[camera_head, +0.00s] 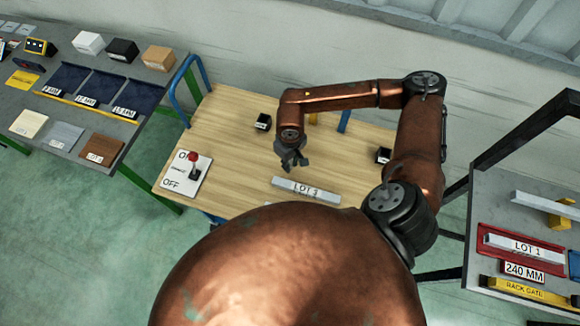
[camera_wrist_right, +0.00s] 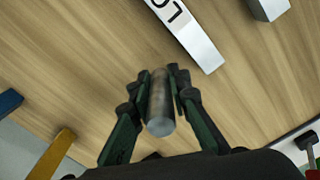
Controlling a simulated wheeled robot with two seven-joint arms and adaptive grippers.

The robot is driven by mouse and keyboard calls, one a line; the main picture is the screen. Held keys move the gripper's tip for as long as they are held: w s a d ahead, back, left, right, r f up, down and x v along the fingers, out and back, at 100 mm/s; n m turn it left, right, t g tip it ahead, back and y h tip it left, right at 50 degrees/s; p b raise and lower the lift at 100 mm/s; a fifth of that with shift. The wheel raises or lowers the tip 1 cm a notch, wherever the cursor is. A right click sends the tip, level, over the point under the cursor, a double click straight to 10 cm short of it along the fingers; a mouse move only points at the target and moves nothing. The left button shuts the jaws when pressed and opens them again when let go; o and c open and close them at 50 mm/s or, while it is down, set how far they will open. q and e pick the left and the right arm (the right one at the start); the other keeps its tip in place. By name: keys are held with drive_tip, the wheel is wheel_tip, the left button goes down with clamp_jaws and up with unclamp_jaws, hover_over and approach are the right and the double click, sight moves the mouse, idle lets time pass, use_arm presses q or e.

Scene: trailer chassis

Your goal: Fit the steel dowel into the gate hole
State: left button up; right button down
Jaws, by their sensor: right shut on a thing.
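In the right wrist view my right gripper (camera_wrist_right: 160,95) is shut on the steel dowel (camera_wrist_right: 160,108), a short grey-brown cylinder with one round end facing the camera. The dowel cannot be made out in the head view. A yellow bar labelled RACK GATE (camera_head: 525,292) lies along the front of the grey table at the right. I cannot make out the gate hole. My left gripper is not in view.
A light bar labelled LOT 3 (camera_head: 306,190) lies on the wooden bench (camera_head: 235,125). An ON/OFF switch panel (camera_head: 178,182) with a red-knobbed lever is at its left. The right table holds a LOT 1 bar (camera_head: 525,246) in a red tray. Labelled bins (camera_head: 103,88) stand at far left.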

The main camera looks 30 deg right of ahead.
drive_tip(key=shift+f, duration=1.55)
drive_tip(key=shift+f, duration=0.2)
drive_tip(key=c, duration=1.8)
unclamp_jaws()
drive_tip(key=shift+r, duration=0.15)
